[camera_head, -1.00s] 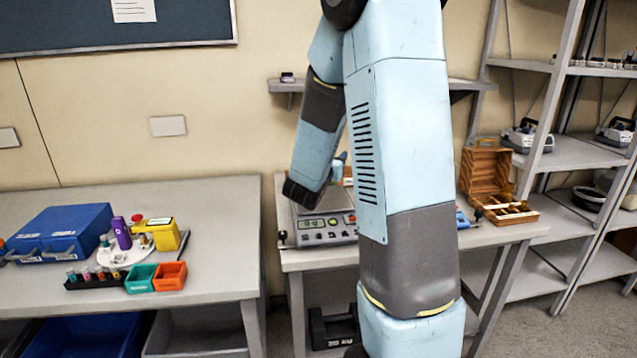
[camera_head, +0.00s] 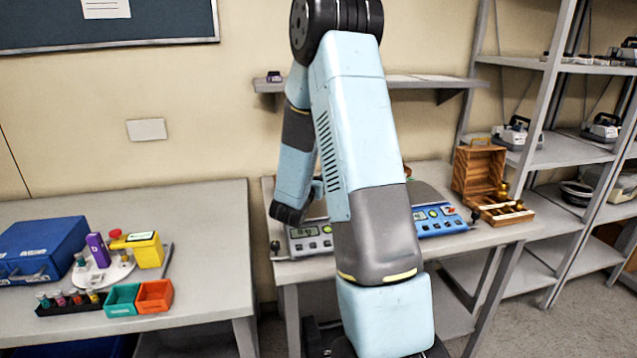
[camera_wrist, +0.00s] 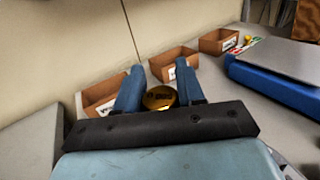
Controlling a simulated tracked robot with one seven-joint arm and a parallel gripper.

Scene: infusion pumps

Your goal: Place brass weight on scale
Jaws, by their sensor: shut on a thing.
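In the wrist view my gripper (camera_wrist: 159,68) has its two blue fingers on either side of a round brass weight (camera_wrist: 160,97) and is shut on it. In the head view my arm hides the fingers and weight; the dark wrist end hangs near the left part of the grey scale (camera_head: 309,239), which has a green display. A blue scale (camera_head: 437,221) stands to its right; its blue side and flat grey pan also show in the wrist view (camera_wrist: 280,87). I cannot tell whether the weight is over a pan.
An open wooden case (camera_head: 480,170) with brass weights stands at the table's right end. Small brown labelled bins (camera_wrist: 172,63) line the wall. The left table (camera_head: 205,205) carries a blue case, vials and small bins. A wall shelf (camera_head: 410,82) hangs behind my arm.

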